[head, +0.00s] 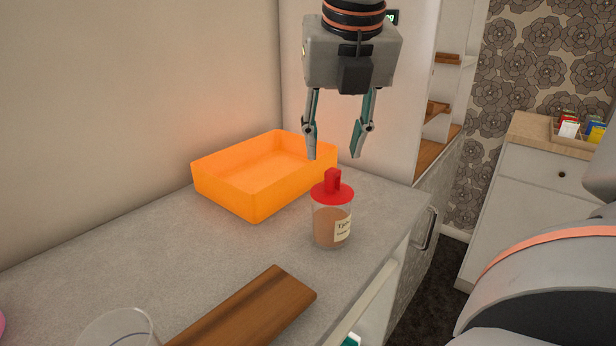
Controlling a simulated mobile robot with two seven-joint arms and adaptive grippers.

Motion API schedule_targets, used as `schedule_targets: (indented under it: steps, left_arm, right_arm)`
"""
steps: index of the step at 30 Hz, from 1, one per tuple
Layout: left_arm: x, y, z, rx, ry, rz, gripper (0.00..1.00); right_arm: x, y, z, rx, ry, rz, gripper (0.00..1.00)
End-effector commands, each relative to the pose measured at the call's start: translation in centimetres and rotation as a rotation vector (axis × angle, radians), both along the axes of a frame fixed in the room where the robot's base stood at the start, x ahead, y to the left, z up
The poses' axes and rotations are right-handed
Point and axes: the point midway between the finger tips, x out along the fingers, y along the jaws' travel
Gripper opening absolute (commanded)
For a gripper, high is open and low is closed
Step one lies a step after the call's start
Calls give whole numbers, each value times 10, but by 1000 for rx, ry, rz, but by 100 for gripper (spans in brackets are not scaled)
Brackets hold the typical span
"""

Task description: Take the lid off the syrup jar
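The syrup jar (326,229) stands upright on the grey counter. It is clear, with brown contents and a pale label. Its red lid (324,194) sits on top, with an upright red knob (333,179). My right gripper (334,156) is open and points down, its two fingers spread apart. Its fingertips show just above the knob in the picture, with nothing between them. I cannot tell the exact gap in depth between the fingertips and the knob. My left gripper is not in view.
An orange open tray (222,195) stands behind the jar to the left, empty as far as I see. A wooden board (262,306) and a clear container (118,326) are at the front. The counter (120,260) is bare at the left; its edge runs close right of the jar.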

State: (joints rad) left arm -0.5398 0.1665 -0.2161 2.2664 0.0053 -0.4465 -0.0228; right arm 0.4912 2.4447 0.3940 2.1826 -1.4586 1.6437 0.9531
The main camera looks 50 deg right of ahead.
Motion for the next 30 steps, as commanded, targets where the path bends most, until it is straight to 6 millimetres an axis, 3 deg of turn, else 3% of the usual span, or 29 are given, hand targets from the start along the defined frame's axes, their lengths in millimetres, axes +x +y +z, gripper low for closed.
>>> schedule_targets:
  steps: [7,18,28,30]
  left_arm:
    - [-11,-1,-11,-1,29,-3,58]
    - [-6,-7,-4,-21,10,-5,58]
    - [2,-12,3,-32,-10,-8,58]
    - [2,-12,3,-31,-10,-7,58]
  right_arm:
    - [7,-6,-24,1,5,1,38]
    - [21,-23,-67,3,7,1,38]
    - [22,-24,-70,1,2,1,38]
    - [22,-24,-70,1,2,1,19]
